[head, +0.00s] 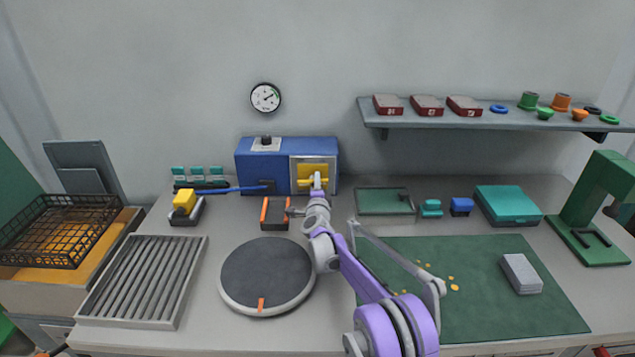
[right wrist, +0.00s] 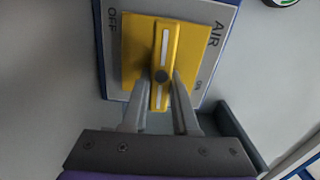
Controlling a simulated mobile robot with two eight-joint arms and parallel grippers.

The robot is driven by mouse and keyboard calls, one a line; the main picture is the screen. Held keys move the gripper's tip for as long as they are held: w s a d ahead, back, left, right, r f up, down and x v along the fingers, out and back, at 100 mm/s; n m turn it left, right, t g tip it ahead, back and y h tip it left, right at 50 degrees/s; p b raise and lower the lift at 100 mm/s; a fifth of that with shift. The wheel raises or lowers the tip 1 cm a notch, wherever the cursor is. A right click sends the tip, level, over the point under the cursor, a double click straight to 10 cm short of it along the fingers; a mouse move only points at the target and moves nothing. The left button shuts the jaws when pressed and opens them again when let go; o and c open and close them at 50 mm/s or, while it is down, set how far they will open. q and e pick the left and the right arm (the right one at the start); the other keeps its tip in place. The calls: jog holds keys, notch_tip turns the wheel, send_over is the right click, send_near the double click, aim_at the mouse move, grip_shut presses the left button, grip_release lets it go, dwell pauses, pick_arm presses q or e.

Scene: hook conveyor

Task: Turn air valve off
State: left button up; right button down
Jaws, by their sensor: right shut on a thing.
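The air valve is a yellow square plate with a raised yellow bar handle (right wrist: 162,48) carrying a white stripe. It sits on a grey label panel marked AIR, OFF and ON, on the front of a blue box (head: 262,174) against the back wall. My right gripper (right wrist: 160,88) has one finger on each side of the handle and is shut on it. In the head view the yellow plate (head: 311,170) is partly hidden by my right gripper (head: 317,184), and the handle looks about level. The left gripper is out of view.
A round gauge (head: 265,97) hangs above the box. A dark turntable (head: 267,275), a grey slatted tray (head: 143,280) and a green mat (head: 500,291) lie in front. A blue bar (head: 225,189) sticks out left of the box. A shelf (head: 470,120) holds small parts.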

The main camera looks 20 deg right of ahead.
jog(key=shift+f+m, duration=0.1)
jog(key=shift+m, duration=0.3)
jog(key=c, duration=0.7)
grip_release()
jog(key=b+v, duration=0.1)
jog(key=v, duration=0.9)
jog(key=shift+s+a, duration=0.1)
jog(key=shift+s, duration=0.3)
